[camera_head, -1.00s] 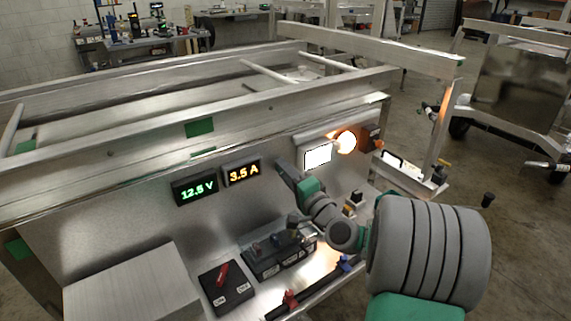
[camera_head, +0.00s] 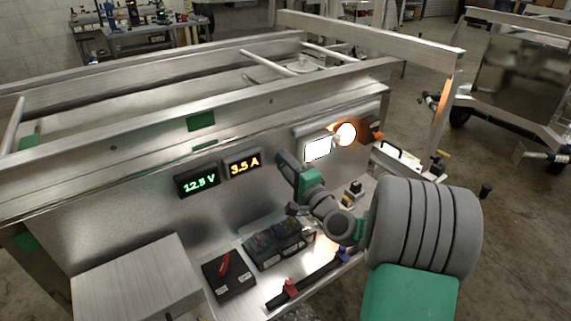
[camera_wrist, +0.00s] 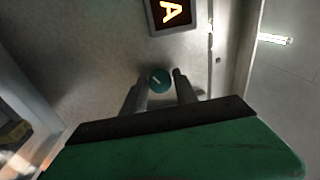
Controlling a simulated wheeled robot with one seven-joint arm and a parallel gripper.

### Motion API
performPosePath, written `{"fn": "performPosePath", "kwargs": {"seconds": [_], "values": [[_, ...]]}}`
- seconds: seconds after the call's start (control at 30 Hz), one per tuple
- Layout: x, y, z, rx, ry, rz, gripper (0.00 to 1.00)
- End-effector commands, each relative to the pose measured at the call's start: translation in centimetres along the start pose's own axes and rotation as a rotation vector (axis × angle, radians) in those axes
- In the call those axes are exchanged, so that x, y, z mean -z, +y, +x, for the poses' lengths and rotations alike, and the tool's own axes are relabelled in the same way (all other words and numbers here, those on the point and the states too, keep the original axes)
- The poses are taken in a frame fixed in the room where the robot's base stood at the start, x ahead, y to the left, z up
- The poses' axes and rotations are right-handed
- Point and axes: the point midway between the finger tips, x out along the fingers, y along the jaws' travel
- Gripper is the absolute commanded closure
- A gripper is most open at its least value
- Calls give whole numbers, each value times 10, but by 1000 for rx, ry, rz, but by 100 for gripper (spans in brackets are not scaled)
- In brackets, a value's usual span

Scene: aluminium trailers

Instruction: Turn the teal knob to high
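The teal knob (camera_wrist: 160,79) is a small round knob on the metal panel, with a pale pointer line running at a slant in the wrist view. My gripper (camera_wrist: 159,77) is open, one dark finger on each side of the knob. A gap shows between the knob and each finger; how deep the fingertips reach around it I cannot tell. In the head view my gripper (camera_head: 284,160) is up against the panel, just right of the orange 3.5 A display (camera_head: 243,164), and hides the knob. I see no position labels around the knob.
A green 12.5 V display (camera_head: 197,181) is left of the orange one. A lit white panel (camera_head: 318,148) and a glowing round lamp (camera_head: 345,134) are to the right. Below are dark boxes, including one with a red lever (camera_head: 229,275), and a metal box (camera_head: 135,275).

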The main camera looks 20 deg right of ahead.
Motion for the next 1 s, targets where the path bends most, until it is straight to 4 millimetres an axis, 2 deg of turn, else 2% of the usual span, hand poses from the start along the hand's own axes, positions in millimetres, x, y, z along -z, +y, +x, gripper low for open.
{"fn": "performPosePath", "kwargs": {"seconds": [0.2, 0.47, 0.57, 0.8, 1.0], "values": [[0, 0, 0, 0, 0, -1, 48], [1, 1, -3, -1, 2, -2, 48], [2, 2, -17, -1, 5, -1, 48], [2, 1, -65, -1, 6, -1, 48], [0, 0, -79, 0, 1, -2, 48]]}}
